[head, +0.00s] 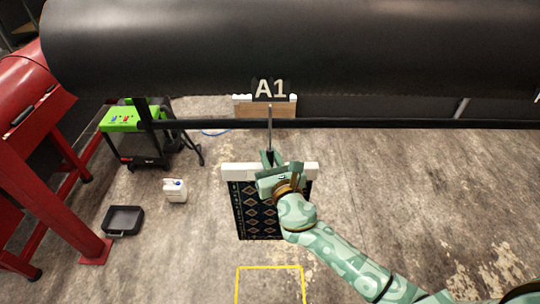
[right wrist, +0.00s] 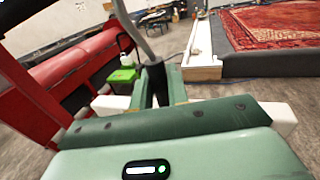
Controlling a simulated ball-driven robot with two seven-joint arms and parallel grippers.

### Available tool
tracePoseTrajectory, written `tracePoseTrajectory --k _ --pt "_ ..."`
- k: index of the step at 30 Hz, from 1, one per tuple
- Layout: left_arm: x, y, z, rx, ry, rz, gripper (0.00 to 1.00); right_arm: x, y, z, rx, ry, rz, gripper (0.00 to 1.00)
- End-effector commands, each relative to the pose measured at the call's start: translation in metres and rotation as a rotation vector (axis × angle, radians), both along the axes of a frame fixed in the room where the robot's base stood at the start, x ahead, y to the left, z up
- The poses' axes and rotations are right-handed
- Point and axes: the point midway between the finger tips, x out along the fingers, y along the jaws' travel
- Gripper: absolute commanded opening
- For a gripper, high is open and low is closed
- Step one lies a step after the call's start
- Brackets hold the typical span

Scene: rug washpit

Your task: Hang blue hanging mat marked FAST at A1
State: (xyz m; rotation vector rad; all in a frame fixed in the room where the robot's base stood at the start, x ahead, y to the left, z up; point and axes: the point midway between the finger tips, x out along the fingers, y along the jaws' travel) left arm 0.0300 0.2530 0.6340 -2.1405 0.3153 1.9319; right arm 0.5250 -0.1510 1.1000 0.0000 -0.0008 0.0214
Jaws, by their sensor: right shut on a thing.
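The dark blue mat (head: 256,222) with a diamond pattern hangs below a white bar (head: 232,172) in the head view. A black grip with a thin grey metal rod rises from the bar. My right gripper (head: 270,160) is shut on this black grip, which also shows between the fingers in the right wrist view (right wrist: 154,78). The rod's upper end reaches just below the A1 sign (head: 270,89), near the black rail (head: 360,124); I cannot tell whether it touches the rail. My arm hides part of the mat. No FAST marking is readable. My left gripper is not in view.
A large black roller (head: 300,45) spans the top. A green-topped machine (head: 135,118), a white jug (head: 175,190), a black tray (head: 123,220) and a red frame (head: 30,190) stand at left. A yellow outline (head: 270,267) marks the floor. Floor at right is open.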

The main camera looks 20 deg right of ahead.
Motion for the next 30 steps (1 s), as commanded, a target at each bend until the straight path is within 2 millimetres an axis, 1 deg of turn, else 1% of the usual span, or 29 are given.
tracePoseTrajectory --k 1,13,23,24,25,26,30 --pt "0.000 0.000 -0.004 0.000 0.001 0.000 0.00 0.000 0.000 -0.003 0.000 -0.002 0.000 0.00" --pt "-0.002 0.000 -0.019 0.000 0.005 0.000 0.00 0.000 0.000 -0.021 0.001 -0.002 0.000 0.00" --pt "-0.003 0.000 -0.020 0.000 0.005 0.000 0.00 0.000 0.000 -0.022 0.001 -0.003 0.000 0.00" --pt "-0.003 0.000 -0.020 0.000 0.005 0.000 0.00 0.000 0.000 -0.022 0.001 -0.003 0.000 0.28" --pt "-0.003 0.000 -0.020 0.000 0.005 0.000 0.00 0.000 0.000 -0.022 0.001 -0.003 0.000 0.36" --pt "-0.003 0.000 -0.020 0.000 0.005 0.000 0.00 0.000 0.000 -0.022 0.001 -0.003 0.000 0.42" --pt "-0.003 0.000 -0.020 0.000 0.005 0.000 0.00 0.000 0.000 -0.023 0.000 -0.002 0.000 0.42"
